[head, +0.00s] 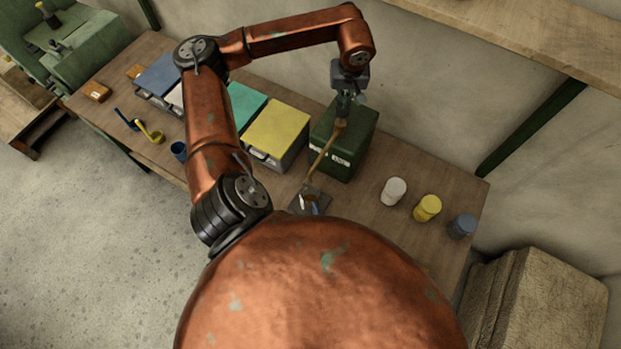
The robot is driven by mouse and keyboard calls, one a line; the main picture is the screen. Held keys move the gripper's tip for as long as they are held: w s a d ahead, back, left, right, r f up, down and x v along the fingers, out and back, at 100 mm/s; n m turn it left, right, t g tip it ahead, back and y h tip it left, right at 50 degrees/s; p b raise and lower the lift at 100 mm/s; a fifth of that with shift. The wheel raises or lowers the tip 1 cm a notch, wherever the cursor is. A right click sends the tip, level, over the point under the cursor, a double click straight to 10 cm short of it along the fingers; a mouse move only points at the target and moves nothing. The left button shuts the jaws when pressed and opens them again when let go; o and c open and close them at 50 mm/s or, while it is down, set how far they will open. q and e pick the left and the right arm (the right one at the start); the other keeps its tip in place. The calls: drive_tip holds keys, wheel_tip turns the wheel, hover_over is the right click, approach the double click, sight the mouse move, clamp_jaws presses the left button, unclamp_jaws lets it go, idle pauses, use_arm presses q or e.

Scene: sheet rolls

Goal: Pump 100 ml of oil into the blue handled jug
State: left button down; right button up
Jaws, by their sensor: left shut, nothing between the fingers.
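A green box-shaped tank (358,143) with white labels stands on the bench. A tan bar or spout (323,158) runs from its top down toward a dark square tray (322,201). A small brownish vessel (311,202) with a pale blue and white part is on the tray; I cannot make out its handle for certain. My left gripper (343,108) points down at the top of the tank, by the upper end of the tan bar. It is shut with nothing held; whether it touches the bar is unclear. My right gripper is out of view.
Yellow (277,131) and teal (243,103) lidded boxes stand left of the tank. White (393,191), yellow (427,208) and blue (462,226) canisters stand right. A blue cup (179,151) and yellow (150,132) and dark blue (127,120) handled items are at left.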

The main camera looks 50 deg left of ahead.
sight(342, 111)
use_arm(q)
drive_tip(key=shift+f+b, duration=1.55)
drive_tip(key=shift+f, duration=0.55)
drive_tip(key=shift+r, duration=0.2)
drive_tip(key=shift+r+p, duration=1.45)
drive_tip(key=shift+r, duration=1.15)
drive_tip(key=shift+f, duration=0.15)
